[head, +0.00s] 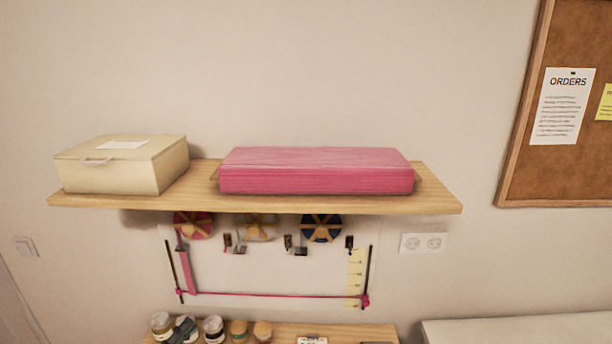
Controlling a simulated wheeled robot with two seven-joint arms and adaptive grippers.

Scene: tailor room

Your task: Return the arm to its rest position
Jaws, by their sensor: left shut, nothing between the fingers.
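I cannot make out either of my grippers or arms in the head view. The view shows a wall with a wooden shelf (300,203) and the hanging and standing things around it. No object is seen held by me.
A cream box (108,171) and a folded pink cloth block (316,176) sit on the shelf. Spools (322,228) and a pink cord (270,295) hang below it. Several jars (213,329) stand on a lower wooden surface. A corkboard (570,180) and an outlet (423,243) are at right.

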